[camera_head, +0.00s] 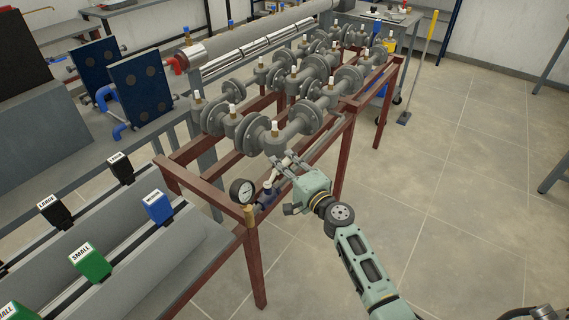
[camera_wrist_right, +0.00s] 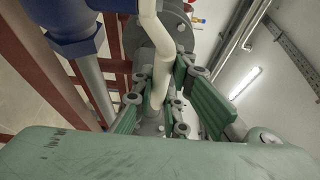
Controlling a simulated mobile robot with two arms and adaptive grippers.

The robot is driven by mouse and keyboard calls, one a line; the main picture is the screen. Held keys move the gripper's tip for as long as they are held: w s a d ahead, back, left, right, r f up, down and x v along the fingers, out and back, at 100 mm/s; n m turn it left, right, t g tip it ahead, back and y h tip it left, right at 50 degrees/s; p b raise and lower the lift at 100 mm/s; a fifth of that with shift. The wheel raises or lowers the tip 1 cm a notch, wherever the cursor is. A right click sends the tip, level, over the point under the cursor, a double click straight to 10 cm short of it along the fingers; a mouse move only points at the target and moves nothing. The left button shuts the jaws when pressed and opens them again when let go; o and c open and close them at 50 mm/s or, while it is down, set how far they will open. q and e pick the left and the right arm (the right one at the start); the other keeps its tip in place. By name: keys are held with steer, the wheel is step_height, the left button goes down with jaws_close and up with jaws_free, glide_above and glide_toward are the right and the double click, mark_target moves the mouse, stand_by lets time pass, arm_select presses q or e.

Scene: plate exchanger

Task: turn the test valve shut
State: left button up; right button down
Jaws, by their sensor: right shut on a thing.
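The test valve has a blue body (camera_head: 268,189) beside the round pressure gauge (camera_head: 242,190), on the near end of the red frame. Its blue body also shows at the upper left of the right wrist view (camera_wrist_right: 68,25). A cream, bent lever (camera_wrist_right: 157,42) runs down between the fingers of my right gripper (camera_wrist_right: 160,92). In the head view my right gripper (camera_head: 283,166) reaches in from the lower right, just right of the blue body, and is shut on the lever. The lever's far end is partly hidden by the fingers.
Grey flanged pipes (camera_head: 301,118) fill the red frame (camera_head: 254,262) just behind the gripper. A rack with labelled black, blue and green blocks (camera_head: 90,261) stands at the left. The tiled floor (camera_head: 468,195) at the right is largely clear.

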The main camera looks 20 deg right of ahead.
steer(key=shift+f, duration=0.1)
steer(key=shift+w+f+y+b, duration=0.1)
steer(key=shift+y+b, duration=0.2)
steer(key=shift+b, duration=0.1)
steer(key=shift+w+a+n+g+y+b, duration=0.25)
steer(key=shift+a+n+g+y+b, duration=0.15)
steer(key=shift+n+y+b, duration=0.4)
steer(key=c, duration=1.7)
jaws_free()
steer(key=shift+c, duration=0.2)
steer(key=v, duration=1.2)
